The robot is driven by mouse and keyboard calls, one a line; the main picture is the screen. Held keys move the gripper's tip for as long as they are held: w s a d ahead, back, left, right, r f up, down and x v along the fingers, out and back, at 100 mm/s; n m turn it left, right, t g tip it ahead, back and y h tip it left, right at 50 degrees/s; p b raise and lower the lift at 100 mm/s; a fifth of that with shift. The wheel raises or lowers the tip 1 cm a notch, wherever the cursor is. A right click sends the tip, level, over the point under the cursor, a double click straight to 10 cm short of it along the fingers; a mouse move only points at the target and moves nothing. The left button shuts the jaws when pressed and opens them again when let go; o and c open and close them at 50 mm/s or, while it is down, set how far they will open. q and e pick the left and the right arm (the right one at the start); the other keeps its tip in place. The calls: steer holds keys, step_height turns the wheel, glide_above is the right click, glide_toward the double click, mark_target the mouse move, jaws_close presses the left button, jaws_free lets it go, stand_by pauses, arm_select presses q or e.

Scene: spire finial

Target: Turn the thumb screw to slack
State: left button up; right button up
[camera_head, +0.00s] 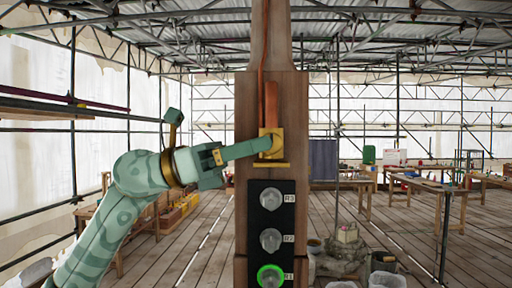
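A brass clamp block (276,154) is fixed to the front of the wooden post (246,100), with a copper strip (271,100) running up from it. My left gripper (266,145) reaches in from the left, and its pale green fingertips lie in front of the brass block. I cannot make out the thumb screw apart from the block; the fingertips cover that spot. Only one finger shows clearly, seen from the side, so whether the gripper is open or shut on something cannot be told. My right gripper is not in view.
Below the block, a black panel (254,217) carries three round fittings labelled R3, R2 and R1. The lowest fitting (270,276) has a lit green ring. A stone heap (345,255) and buckets stand right of the post. Workbenches (440,190) stand farther back on the plank floor.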

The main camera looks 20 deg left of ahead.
arm_select(q)
steer(key=b+v, duration=0.6)
steer(key=v, duration=1)
